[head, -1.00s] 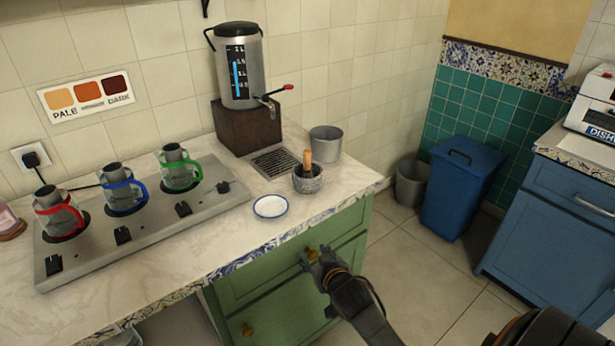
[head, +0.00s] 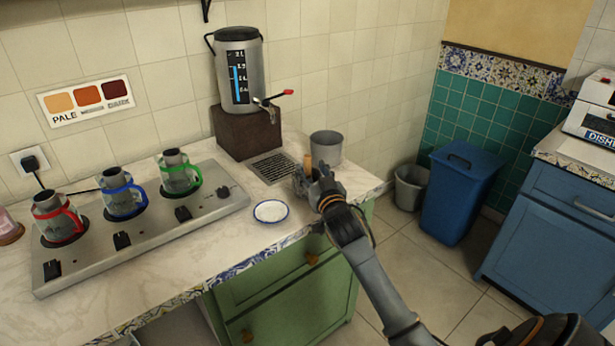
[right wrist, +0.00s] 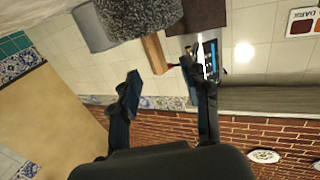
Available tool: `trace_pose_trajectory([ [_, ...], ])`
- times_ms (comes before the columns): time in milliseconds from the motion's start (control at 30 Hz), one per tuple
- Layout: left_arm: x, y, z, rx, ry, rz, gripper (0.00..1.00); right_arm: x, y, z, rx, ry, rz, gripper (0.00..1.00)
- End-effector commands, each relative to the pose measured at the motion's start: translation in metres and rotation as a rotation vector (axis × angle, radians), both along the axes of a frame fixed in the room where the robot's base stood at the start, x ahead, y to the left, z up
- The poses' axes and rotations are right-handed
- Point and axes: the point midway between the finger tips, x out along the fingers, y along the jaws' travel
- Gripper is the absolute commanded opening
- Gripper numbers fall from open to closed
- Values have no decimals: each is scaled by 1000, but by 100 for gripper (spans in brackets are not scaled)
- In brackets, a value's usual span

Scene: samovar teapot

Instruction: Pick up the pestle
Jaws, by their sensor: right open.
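The wooden pestle (head: 307,162) stands in the grey stone mortar near the counter's right end. The right gripper (head: 312,183) is in front of the mortar and hides most of it in the head view. In the right wrist view, the pestle (right wrist: 154,53) sticks out of the speckled mortar (right wrist: 143,15) towards the gap between the fingers. The right gripper (right wrist: 163,80) is open there, with nothing between its fingertips. The pestle's lower end is hidden inside the mortar. My left gripper is not in view.
A grey metal pot (head: 327,147) stands close behind the mortar. A white saucer (head: 270,211) lies to the left. The samovar (head: 239,75) stands on a brown block behind a drain grate (head: 273,166). A hotplate (head: 215,205) with several cups is further left.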

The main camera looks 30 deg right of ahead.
Motion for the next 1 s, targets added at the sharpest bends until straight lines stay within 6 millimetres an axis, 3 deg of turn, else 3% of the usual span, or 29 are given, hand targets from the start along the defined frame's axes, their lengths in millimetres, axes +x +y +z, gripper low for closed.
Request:
trace_pose_trajectory([
  [400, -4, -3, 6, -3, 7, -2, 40, 45, -16, 1, -1, 0, 0, 47],
  [733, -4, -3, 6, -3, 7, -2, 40, 50, -18, 0, 0, 1, 0, 47],
  [967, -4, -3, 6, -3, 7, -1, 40, 50, -18, 0, 0, 1, 0, 2],
  [1000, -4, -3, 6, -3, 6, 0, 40, 50, -18, 0, 0, 1, 0, 0],
])
